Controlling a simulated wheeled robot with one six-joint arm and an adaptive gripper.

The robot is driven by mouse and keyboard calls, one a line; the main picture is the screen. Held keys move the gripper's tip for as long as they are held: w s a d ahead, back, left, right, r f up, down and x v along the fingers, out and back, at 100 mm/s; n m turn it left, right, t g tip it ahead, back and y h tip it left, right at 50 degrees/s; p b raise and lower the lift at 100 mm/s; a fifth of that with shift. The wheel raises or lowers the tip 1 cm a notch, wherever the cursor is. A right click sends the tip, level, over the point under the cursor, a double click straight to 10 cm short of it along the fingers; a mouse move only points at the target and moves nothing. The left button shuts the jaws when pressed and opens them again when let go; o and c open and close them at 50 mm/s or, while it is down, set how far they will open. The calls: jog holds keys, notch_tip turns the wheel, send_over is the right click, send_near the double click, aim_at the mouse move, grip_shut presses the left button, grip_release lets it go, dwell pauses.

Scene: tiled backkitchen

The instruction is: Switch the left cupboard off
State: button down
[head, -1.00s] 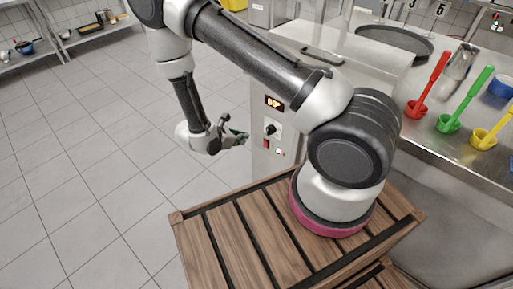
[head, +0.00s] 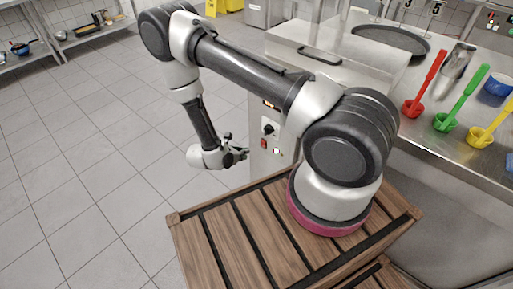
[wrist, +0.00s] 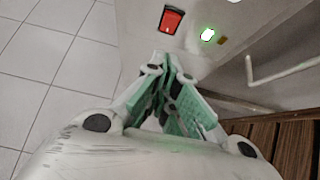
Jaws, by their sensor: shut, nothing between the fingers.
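The left cupboard (head: 285,140) is a steel unit with a control panel facing my gripper. The panel has a black knob (head: 268,129), a red rocker switch (head: 263,143) and a lit green lamp (head: 277,151). Its display is mostly hidden behind my arm. In the wrist view the red switch (wrist: 171,19) and glowing green lamp (wrist: 207,35) sit at the top, beyond the fingertips. My gripper (head: 243,153) is shut and empty, just left of the panel and slightly below the switch. Its green-padded fingers (wrist: 172,72) point towards the panel; contact is not visible.
My arm's wooden slatted base (head: 240,235) is close below the gripper. A steel counter (head: 430,80) at right holds red, green and yellow ladles in cups. A thin bar handle (wrist: 285,72) is right of the lamp. Tiled floor at left is clear.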

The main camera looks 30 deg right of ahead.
aim_at(262, 143)
jog(key=shift+w+d+f, duration=0.5)
jog(key=shift+d, duration=0.8)
jog(key=shift+w+d+f, duration=0.5)
jog(key=shift+w+d, duration=0.05)
jog(key=shift+d, duration=0.75)
jog(key=shift+w+d+f, duration=0.5)
jog(key=shift+d, duration=0.8)
jog(key=shift+w+d+r, duration=0.15)
jog(key=shift+d+r, duration=0.05)
jog(key=shift+d, duration=0.15)
jog(key=shift+r, duration=0.1)
jog(key=shift+r, duration=0.7)
jog(key=shift+a, duration=0.15)
